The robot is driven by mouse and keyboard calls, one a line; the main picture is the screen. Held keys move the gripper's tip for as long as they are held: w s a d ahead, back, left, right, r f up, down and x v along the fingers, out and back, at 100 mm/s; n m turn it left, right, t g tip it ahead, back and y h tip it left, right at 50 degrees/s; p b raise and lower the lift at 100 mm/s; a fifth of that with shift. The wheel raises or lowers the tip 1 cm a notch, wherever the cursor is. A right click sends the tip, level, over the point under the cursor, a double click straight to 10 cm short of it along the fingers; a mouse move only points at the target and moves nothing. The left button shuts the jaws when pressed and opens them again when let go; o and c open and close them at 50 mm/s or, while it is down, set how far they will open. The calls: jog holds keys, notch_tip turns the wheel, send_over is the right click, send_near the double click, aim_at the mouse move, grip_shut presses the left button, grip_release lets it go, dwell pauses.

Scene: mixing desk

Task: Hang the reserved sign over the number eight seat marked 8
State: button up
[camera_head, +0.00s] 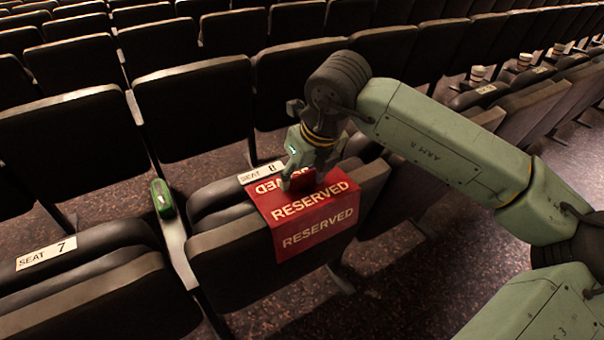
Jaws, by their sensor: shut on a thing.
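The reserved sign (312,215) is a red sheet with white RESERVED lettering. It lies draped over the top edge of the seat marked 8 (225,270), with its front part hanging down the near side of the seat. The white SEAT 8 label (260,173) shows just behind the sign's left part. My gripper (298,180) points down at the top of the sign and is shut on its upper part. The fingertips are partly hidden by the sign and the gripper body.
The seat marked 7 (100,285) is at the lower left. A green object (162,198) sits on the divider between the two seats. Rows of dark seats (190,105) fill the back. Several cups (478,73) stand on seats at the upper right. Dark floor (400,290) shows at the lower right.

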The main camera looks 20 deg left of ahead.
jog(key=shift+f, duration=0.35)
jog(key=o, duration=1.7)
jog(key=shift+o, duration=0.2)
